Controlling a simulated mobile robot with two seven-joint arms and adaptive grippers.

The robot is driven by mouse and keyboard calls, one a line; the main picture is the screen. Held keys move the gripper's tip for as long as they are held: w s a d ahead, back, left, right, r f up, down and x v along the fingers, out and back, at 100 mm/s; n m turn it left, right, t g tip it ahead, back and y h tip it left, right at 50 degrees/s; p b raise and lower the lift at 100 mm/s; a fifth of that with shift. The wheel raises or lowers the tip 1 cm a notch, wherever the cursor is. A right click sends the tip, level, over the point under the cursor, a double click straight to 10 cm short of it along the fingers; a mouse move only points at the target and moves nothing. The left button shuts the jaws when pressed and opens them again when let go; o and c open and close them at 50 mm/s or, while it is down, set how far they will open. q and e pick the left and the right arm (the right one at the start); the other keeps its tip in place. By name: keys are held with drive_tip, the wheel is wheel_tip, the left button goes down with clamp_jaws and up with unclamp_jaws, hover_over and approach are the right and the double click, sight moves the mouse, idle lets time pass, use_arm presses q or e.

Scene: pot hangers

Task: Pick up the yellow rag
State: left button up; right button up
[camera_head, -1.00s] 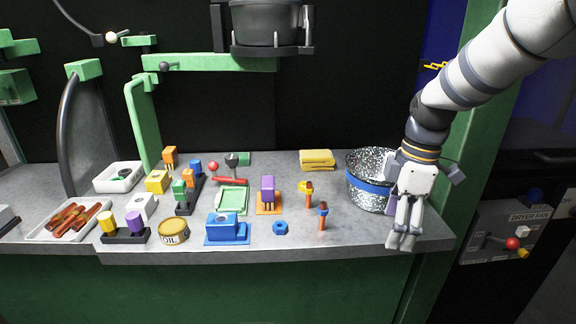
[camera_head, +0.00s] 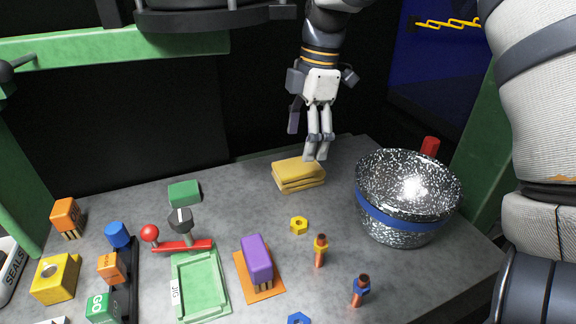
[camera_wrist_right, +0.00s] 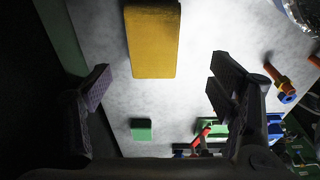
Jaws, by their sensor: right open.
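The yellow rag (camera_head: 299,175) lies folded in a flat stack at the back of the grey table, left of the speckled pot. In the right wrist view the rag (camera_wrist_right: 153,42) lies beyond the fingertips, between the two fingers' lines and a little left of centre. My right gripper (camera_head: 316,150) hangs pointing down just above and behind the rag's right back edge. In the right wrist view my right gripper (camera_wrist_right: 160,80) is open, with nothing between its fingers. My left gripper is not in view.
The black speckled pot (camera_head: 405,190) with a blue band stands right of the rag. A purple block (camera_head: 257,258), green tray (camera_head: 200,285) and red lever (camera_head: 180,246) stand left. A dark pot hangs above on a green arm (camera_head: 110,47).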

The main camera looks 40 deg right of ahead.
sight(299, 165)
drive_tip(key=f, duration=0.5)
drive_tip(key=w+f, duration=0.1)
drive_tip(key=f, duration=0.2)
drive_tip(key=shift+a+f+b, duration=0.15)
drive_tip(key=shift+f+b, duration=0.15)
drive_tip(key=shift+b, duration=0.1)
drive_tip(key=shift+r, duration=0.1)
drive_tip(key=c, duration=1.2)
